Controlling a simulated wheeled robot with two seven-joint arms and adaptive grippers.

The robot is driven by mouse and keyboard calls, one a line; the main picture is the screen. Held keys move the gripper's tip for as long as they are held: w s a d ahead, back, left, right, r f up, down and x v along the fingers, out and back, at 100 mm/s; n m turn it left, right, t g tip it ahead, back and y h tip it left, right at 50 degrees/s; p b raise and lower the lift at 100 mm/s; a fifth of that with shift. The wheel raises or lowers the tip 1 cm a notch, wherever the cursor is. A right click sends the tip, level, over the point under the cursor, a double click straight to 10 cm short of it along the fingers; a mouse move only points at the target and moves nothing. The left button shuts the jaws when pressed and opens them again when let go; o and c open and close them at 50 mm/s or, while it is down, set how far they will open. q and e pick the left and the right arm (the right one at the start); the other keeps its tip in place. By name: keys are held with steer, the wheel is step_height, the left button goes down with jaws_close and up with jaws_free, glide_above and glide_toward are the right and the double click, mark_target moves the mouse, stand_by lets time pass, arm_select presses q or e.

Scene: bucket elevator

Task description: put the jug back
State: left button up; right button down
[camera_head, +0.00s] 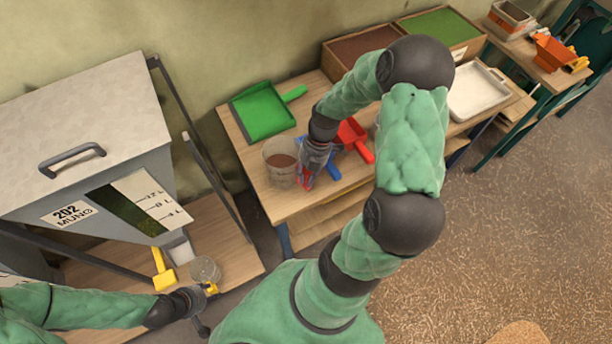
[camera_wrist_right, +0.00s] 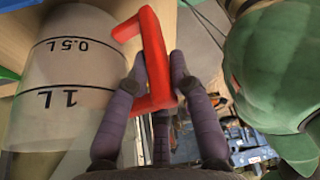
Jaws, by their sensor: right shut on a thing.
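The jug (camera_head: 281,160) is a clear measuring jug with brown contents, upright at the left end of the wooden table; I cannot tell whether it touches the top. In the right wrist view the jug (camera_wrist_right: 70,75) shows 0.5 L and 1 L marks and a red handle (camera_wrist_right: 153,45). My right gripper (camera_head: 307,180) is shut on that handle, its fingers also showing in the wrist view (camera_wrist_right: 162,75). My left gripper (camera_head: 208,291) is beside a grey cylindrical container (camera_head: 205,269) with a yellow part near the fingers; its fingertips are too small to read.
A green dustpan (camera_head: 262,112), blue scoop (camera_head: 330,170) and red scoop (camera_head: 352,132) lie near the jug. A grey hopper (camera_head: 90,140) stands left, above a shelf with a yellow-handled scoop (camera_head: 162,270).

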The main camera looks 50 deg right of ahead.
steer(key=c, duration=1)
jaws_free()
steer(key=shift+c, duration=0.2)
steer(key=shift+r, duration=0.2)
steer(key=p+v, duration=0.2)
steer(key=v, duration=0.9)
steer(key=shift+r, duration=0.35)
steer(key=shift+d, duration=0.15)
